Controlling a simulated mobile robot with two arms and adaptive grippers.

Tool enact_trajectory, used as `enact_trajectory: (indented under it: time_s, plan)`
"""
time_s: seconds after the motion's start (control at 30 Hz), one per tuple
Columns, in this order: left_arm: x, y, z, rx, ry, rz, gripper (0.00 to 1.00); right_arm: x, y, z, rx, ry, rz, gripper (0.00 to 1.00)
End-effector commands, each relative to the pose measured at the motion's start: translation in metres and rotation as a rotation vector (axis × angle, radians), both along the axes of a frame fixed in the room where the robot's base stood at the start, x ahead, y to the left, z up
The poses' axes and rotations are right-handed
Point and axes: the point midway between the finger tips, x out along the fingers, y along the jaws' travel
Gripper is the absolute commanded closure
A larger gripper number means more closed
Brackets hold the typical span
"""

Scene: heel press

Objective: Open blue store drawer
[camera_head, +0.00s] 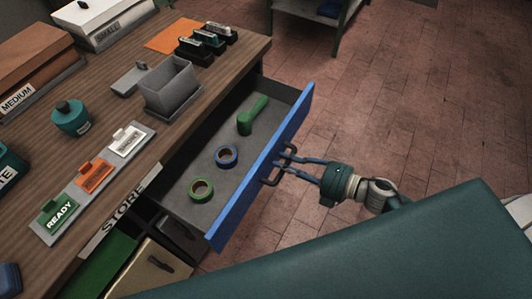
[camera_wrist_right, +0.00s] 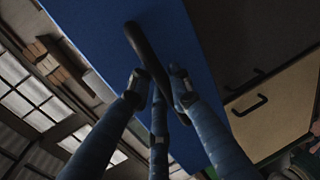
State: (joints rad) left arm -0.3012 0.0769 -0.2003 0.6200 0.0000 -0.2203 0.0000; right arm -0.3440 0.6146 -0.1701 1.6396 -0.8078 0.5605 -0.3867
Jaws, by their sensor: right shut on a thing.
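The blue store drawer (camera_head: 262,165) stands pulled out from under the wooden bench, to the right of the STORE label (camera_head: 118,215). Its grey inside holds a green handled tool (camera_head: 252,115), a blue tape roll (camera_head: 227,156) and a green and yellow tape roll (camera_head: 201,190). My right gripper (camera_head: 283,164) is shut on the drawer's dark handle (camera_head: 271,174), reaching in from the right. In the right wrist view its fingers (camera_wrist_right: 160,90) close around the black handle (camera_wrist_right: 148,58) on the blue front (camera_wrist_right: 95,40). My left gripper is not in view.
The bench top (camera_head: 215,105) carries a grey bin (camera_head: 171,88), a teal pot (camera_head: 71,118) and a strip with READY (camera_head: 60,213) and other tags. Brick floor (camera_head: 385,110) lies clear beyond the drawer.

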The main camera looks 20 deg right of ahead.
Motion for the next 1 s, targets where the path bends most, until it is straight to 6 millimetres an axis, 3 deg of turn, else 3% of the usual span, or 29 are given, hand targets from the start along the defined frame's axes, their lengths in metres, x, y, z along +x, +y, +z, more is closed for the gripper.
enact_trajectory:
  time_s: [0.2, 0.4, 0.93, 0.97, 1.0]
  plan:
    - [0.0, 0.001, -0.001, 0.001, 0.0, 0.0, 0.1, -0.033, -0.028, -0.003, -0.003, 0.007, -0.001, 1.0]
    - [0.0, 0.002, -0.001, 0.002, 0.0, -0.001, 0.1, -0.047, -0.042, -0.003, -0.001, 0.004, 0.001, 1.0]
    - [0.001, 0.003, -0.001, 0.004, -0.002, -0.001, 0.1, -0.053, -0.047, -0.003, -0.002, 0.004, 0.001, 1.0]
    - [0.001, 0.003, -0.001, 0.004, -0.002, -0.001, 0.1, -0.053, -0.047, -0.003, -0.002, 0.004, 0.001, 0.77]
    - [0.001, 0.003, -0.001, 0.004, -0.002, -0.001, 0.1, -0.053, -0.047, -0.003, -0.002, 0.004, 0.001, 0.69]
